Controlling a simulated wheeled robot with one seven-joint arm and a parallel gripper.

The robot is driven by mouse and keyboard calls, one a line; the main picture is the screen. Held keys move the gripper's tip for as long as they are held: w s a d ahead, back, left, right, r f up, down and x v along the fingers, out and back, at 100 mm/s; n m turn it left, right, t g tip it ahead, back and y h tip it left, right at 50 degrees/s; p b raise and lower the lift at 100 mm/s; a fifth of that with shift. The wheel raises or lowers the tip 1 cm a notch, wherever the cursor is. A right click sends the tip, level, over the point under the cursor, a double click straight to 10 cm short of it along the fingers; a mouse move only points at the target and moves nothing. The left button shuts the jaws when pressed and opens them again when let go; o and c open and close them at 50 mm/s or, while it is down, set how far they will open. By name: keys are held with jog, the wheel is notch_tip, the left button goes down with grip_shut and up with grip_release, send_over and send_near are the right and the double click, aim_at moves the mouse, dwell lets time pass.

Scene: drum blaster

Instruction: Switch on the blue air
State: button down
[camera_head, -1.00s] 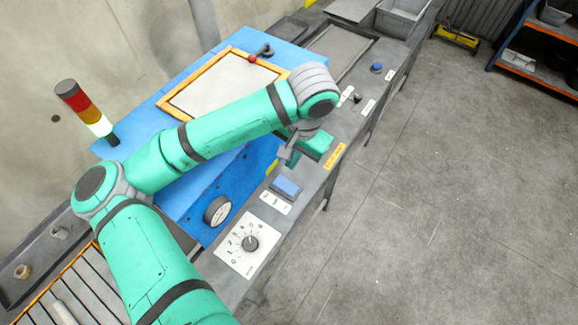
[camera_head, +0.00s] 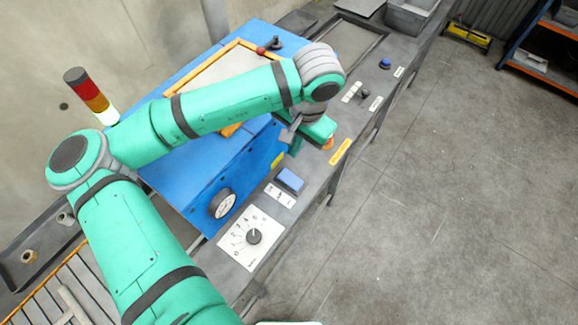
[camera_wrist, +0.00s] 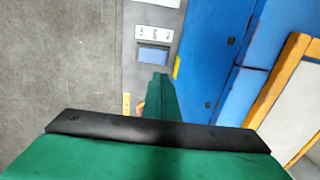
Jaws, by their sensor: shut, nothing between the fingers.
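A blue rectangular switch (camera_head: 290,180) sits on the grey front ledge of the blue machine, beside a white label strip (camera_head: 280,195). In the wrist view the blue switch (camera_wrist: 154,57) lies just ahead of the fingertips. A round blue knob (camera_head: 385,63) stands farther along the ledge; I cannot tell from its label what it does. My gripper (camera_wrist: 160,78) is shut and empty, pointing down over the ledge. In the head view my gripper (camera_head: 295,149) is just beyond the blue switch, apart from it in the picture. The contact gap is hard to judge.
A black dial (camera_head: 254,236) on a white plate and a gauge (camera_head: 222,203) are nearby. An orange-red button (camera_head: 328,144), partly hidden, sits by a yellow label (camera_head: 340,152). A small black switch (camera_head: 364,94) is farther along. Open floor (camera_head: 430,220) lies right.

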aim_at(289, 177)
jog(key=shift+w, duration=0.1)
jog(key=f, duration=0.4)
jog(key=a+f, duration=0.1)
jog(key=f, duration=0.4)
jog(key=w+f, duration=0.1)
jog(key=f, duration=0.3)
jog(key=shift+a+f, duration=0.25)
jog(key=shift+a, duration=0.15)
jog(key=shift+f, duration=0.2)
jog(key=shift+w+a+f, duration=0.1)
jog(key=shift+f, duration=0.15)
jog(key=shift+d, duration=0.2)
jog(key=shift+s+d+r, duration=0.2)
jog(key=shift+s+d, duration=0.25)
